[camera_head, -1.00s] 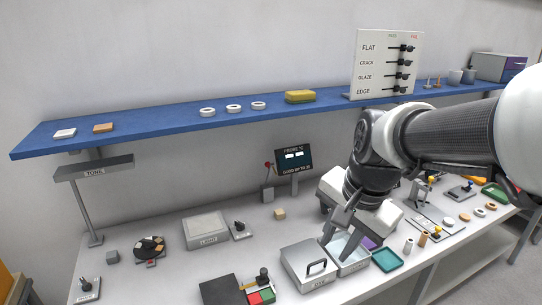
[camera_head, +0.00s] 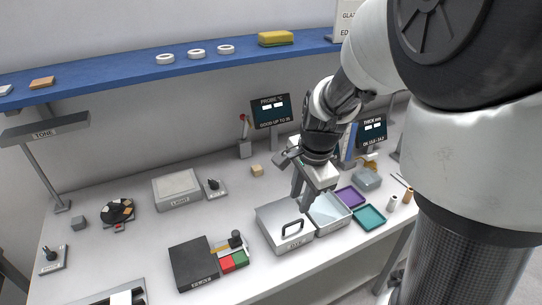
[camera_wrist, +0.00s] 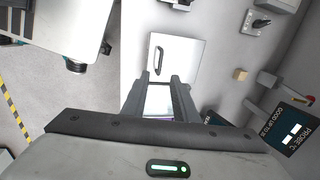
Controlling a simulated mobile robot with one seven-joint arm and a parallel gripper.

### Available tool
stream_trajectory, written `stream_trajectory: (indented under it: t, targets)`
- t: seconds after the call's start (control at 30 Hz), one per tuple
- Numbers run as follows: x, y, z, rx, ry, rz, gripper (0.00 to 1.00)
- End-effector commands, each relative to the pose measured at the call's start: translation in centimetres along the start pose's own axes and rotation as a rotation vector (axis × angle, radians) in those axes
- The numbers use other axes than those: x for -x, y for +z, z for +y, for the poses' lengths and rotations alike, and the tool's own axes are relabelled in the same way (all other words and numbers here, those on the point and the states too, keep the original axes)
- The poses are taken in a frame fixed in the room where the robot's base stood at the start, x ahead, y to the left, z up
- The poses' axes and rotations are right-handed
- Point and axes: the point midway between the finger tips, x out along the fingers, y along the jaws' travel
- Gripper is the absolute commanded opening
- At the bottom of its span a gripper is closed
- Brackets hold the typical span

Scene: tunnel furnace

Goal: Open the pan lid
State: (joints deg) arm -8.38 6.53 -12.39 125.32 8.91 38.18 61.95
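The pan (camera_head: 283,230) is a square grey metal box on the bench, with its flat lid on and a black bar handle (camera_head: 292,227) on top. In the wrist view the lid (camera_wrist: 182,62) lies beyond my fingertips, with its handle (camera_wrist: 157,59) toward the left side. My gripper (camera_head: 301,197) is above the back right of the pan, near the pale open tray beside it. In the wrist view my gripper (camera_wrist: 161,84) has its two fingers apart and nothing between them. It appears clear of the handle.
A pale tray (camera_head: 329,224), a purple tray (camera_head: 351,197) and a teal tray (camera_head: 369,218) sit right of the pan. A dark box (camera_head: 193,264) with coloured blocks stands to its left. A probe display (camera_head: 271,110) is behind. Bare bench lies behind the pan.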

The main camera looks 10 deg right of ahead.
Motion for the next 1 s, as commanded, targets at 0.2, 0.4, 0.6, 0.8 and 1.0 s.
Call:
stream_trajectory:
  t: [0.2,0.4,0.6,0.8,1.0]
  targets:
    - [-5.1,0.0,0.1,-0.001,0.004,0.000,0.26]
    - [-8.5,0.0,0.1,0.000,0.003,0.000,0.26]
    - [-10.0,0.0,0.0,0.000,0.000,0.000,0.26]
    - [-10.1,0.0,0.0,0.000,-0.002,0.001,0.26]
    - [-10.1,0.0,0.0,0.000,-0.001,0.001,0.11]
